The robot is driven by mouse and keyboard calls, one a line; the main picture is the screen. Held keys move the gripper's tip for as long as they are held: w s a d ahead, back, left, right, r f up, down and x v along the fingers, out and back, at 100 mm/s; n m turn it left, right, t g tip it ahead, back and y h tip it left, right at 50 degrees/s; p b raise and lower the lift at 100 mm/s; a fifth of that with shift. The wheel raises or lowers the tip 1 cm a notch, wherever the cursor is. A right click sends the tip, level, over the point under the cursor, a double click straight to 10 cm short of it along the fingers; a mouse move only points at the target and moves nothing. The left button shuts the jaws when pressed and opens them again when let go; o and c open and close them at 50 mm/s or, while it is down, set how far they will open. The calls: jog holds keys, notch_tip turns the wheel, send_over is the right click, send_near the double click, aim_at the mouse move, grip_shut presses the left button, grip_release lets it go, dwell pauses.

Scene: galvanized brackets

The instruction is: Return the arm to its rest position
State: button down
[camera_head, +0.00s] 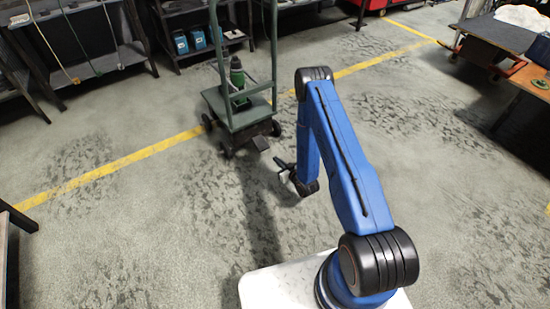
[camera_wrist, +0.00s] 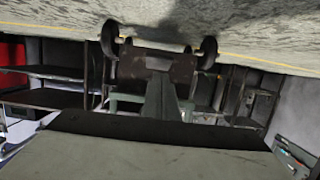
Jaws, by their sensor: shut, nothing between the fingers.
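My blue arm reaches forward from its white base, bent at the elbow, with the forearm hanging down. My gripper (camera_head: 281,168) is low over the open floor, to the right of a hand cart. It is shut, with nothing held in it. The gripper is small in the head view.
The green cart (camera_head: 234,110) carries a dark green bottle (camera_head: 237,76); its wheels show upside down in the wrist view (camera_wrist: 209,52). Shelves (camera_head: 105,60) line the back left, and a workbench (camera_head: 532,80) stands at right. Floor around my arm is clear.

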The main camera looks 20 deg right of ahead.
dwell(0.6)
jog(key=w+d+r+g+h, duration=0.1)
jog(key=w+r, duration=0.2)
jog(key=r, duration=0.7)
jog(key=w+d+r+g+h, duration=0.1)
jog(key=w+r, duration=0.3)
jog(key=r, duration=0.7)
jog(key=s+d+r+g+h, duration=0.1)
jog(key=s+r, duration=0.3)
jog(key=r, duration=0.7)
jog(key=s+d+r+g+h, duration=0.15)
jog(key=s+r, duration=0.25)
jog(key=r, duration=0.6)
jog(key=s+r+m+g, duration=0.1)
jog(key=s+r, duration=0.7)
jog(key=s, duration=0.3)
jog(key=s+r+m+g, duration=0.2)
jog(key=s+r, duration=0.6)
jog(key=s, duration=0.2)
jog(key=s+r+g, duration=0.1)
jog(key=s, duration=1.2)
jog(key=s+a+r+g, duration=0.1)
jog(key=s+r, duration=0.1)
jog(key=s, duration=1.1)
jog(key=shift+r+m, duration=0.25)
jog(key=shift+m, duration=0.05)
